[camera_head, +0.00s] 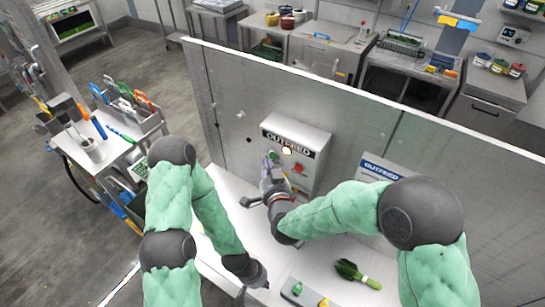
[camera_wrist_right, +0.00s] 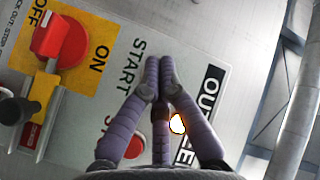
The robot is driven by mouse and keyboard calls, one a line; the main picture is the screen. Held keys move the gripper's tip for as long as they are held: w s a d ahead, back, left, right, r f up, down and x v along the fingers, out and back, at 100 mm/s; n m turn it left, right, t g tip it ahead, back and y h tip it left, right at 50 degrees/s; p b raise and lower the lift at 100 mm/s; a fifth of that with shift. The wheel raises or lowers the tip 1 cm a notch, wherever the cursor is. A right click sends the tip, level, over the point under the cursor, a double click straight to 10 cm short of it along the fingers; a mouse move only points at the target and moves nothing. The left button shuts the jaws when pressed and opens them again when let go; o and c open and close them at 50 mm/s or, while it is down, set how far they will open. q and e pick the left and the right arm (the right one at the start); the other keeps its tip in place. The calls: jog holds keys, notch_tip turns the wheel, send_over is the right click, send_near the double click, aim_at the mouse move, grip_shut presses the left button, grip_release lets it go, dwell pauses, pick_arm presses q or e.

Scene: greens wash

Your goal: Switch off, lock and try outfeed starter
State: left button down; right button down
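The grey OUTFEED starter box (camera_head: 310,134) is on the upright metal panel. Its lamp (camera_head: 287,150) glows. A green button (camera_head: 273,156) and a red button (camera_head: 299,168) are on its front. In the right wrist view, the red switch handle (camera_wrist_right: 46,36) sits on a yellow ON/OFF plate (camera_wrist_right: 92,35); its exact setting is unclear. My right gripper (camera_wrist_right: 158,62) has its purple fingers drawn together beside the START lettering, with nothing seen between them. Contact with the box cannot be told. My left gripper (camera_head: 257,279) is low over the white counter, its fingers unclear.
A second OUTFEED sign (camera_head: 380,172) is on the panel, partly behind my right arm. A dark green object (camera_head: 352,272) and a grey block with green and yellow parts (camera_head: 300,291) lie on the counter. A tool cart (camera_head: 95,150) stands at left. Open floor lies beyond it.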

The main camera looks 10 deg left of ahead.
pick_arm(q)
jog(key=shift+f+b, duration=0.3)
jog(key=shift+b, duration=0.05)
pick_arm(e)
jog(key=s, duration=0.1)
jog(key=s+a, duration=0.1)
jog(key=s, duration=0.2)
jog(key=shift+s+a, duration=0.35)
jog(key=shift+s, duration=0.05)
pick_arm(q)
jog(key=shift+w, duration=0.1)
pick_arm(e)
jog(key=shift+s+a, duration=0.1)
